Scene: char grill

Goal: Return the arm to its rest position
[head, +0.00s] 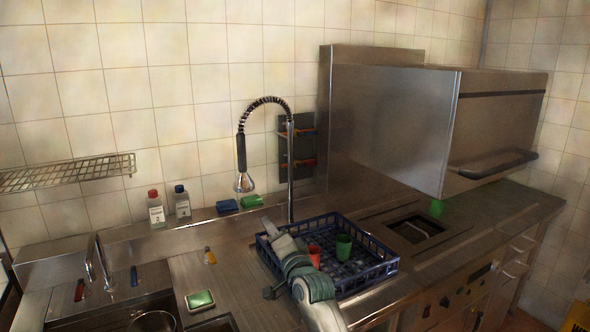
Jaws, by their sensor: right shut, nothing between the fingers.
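My right arm comes up from the bottom of the head view, with white links and dark grey-green joints. My right gripper (269,227) is at its far end, over the left part of the blue dish rack (384,272). It is shut and empty. Part of the rack is hidden behind the arm. A red cup (314,256) and a green cup (343,247) stand in the rack, just right of the gripper and apart from it. My left gripper is not in view.
A spring-hose tap (291,175) rises behind the rack. A steel dishwasher hood (395,125) stands at right. Two bottles (156,208) and sponges (227,206) line the back ledge. A green sponge in a dish (200,300) lies left of my arm, near the sink tap (98,262).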

